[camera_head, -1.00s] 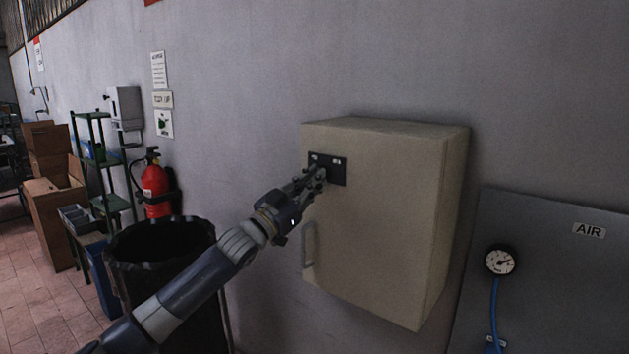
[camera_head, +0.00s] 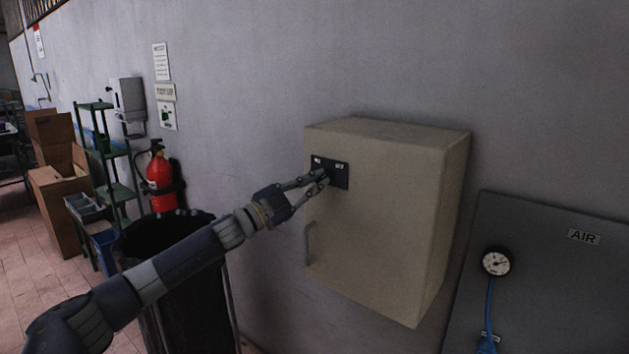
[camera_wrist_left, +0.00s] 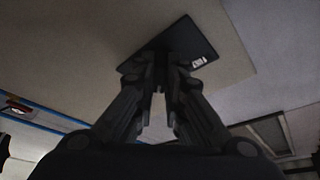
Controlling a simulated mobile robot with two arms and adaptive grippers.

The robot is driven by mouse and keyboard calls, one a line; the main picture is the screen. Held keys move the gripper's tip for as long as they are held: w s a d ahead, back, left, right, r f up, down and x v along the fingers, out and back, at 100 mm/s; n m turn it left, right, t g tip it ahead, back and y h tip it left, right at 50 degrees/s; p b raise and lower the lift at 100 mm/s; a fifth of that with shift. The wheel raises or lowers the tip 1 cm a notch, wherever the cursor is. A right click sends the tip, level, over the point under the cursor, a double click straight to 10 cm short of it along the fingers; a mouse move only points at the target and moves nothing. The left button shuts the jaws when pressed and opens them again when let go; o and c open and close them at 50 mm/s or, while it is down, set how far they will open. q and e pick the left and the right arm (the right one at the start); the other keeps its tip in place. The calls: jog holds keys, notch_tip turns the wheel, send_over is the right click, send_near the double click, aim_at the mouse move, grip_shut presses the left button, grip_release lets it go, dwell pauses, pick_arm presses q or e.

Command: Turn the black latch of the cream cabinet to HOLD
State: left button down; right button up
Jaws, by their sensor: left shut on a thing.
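The cream cabinet (camera_head: 385,225) hangs on the grey wall with its door closed. A black plate (camera_head: 340,178) with small white labels sits near the top left of its door; it also shows in the left wrist view (camera_wrist_left: 203,42). My left gripper (camera_head: 324,178) is at this plate, its fingers shut on the black latch. The latch itself is hidden behind the fingers in both views, so its angle cannot be read. The left wrist view shows my left gripper (camera_wrist_left: 163,62) with its fingertips close together against the plate. My right gripper is not in view.
A grey metal handle (camera_head: 310,243) is on the door below the plate. A grey panel with a gauge (camera_head: 496,261) and blue hose is at the right. A black bin (camera_head: 190,290) stands below my left arm. A red extinguisher (camera_head: 160,180) hangs behind it.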

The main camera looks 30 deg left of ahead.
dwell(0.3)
pick_arm(q)
jog(key=c, duration=1.7)
grip_release()
jog(key=shift+o, duration=0.2)
jog(key=v, duration=1.2)
jog(key=shift+f, duration=0.1)
